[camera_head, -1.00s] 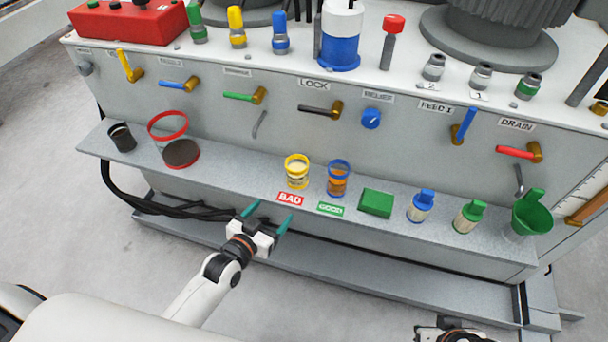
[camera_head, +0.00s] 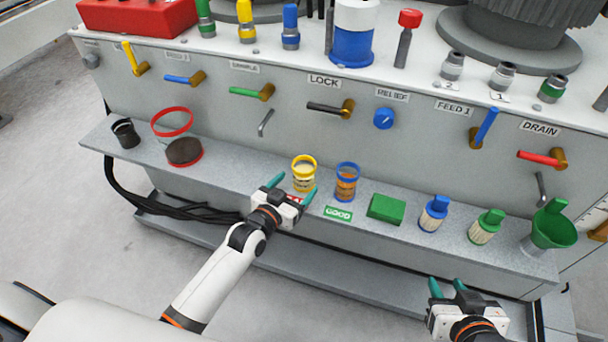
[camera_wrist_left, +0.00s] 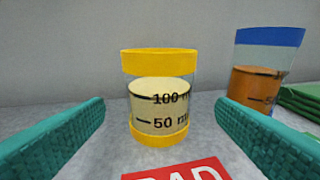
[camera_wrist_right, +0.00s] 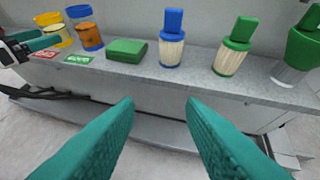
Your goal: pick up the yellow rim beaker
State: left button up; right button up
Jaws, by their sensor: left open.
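The yellow rim beaker (camera_head: 304,173) stands upright on the shelf, behind the red BAD label, holding pale liquid. In the left wrist view the beaker (camera_wrist_left: 160,97) sits centred ahead, beyond the fingertips. My left gripper (camera_head: 292,190) is open in front of it, one finger to each side, with the beaker apart from both fingers. My right gripper (camera_head: 449,290) is open and empty, in front of the shelf at the lower right; its fingers (camera_wrist_right: 160,105) also show apart in the right wrist view.
A blue rim beaker (camera_head: 347,182) with amber liquid stands close to the right.

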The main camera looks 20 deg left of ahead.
aim_at(298, 183)
pick_arm(q)
jog(key=b+x, duration=0.2)
jog(key=x, duration=0.2)
jog(key=shift+w+f, duration=0.1)
jog(key=shift+w, duration=0.15)
jog(key=shift+w+d, duration=0.1)
jog(key=shift+w, duration=0.15)
pick_arm(e)
jog(key=w+a+r+t+y, duration=0.1)
jog(key=w+a+r+t, duration=0.1)
jog(key=w+r+t, duration=0.2)
notch_tip(298, 183, up, 3)
jog(key=shift+t+y, duration=0.4)
jog(key=shift+t, duration=0.4)
pick_arm(q)
jog(key=shift+c, duration=0.6)
pick_arm(e)
jog(key=shift+a, duration=0.1)
pick_arm(q)
jog(key=c, duration=1)
jog(key=shift+r, duration=0.25)
pick_arm(e)
jog(key=shift+f, duration=0.15)
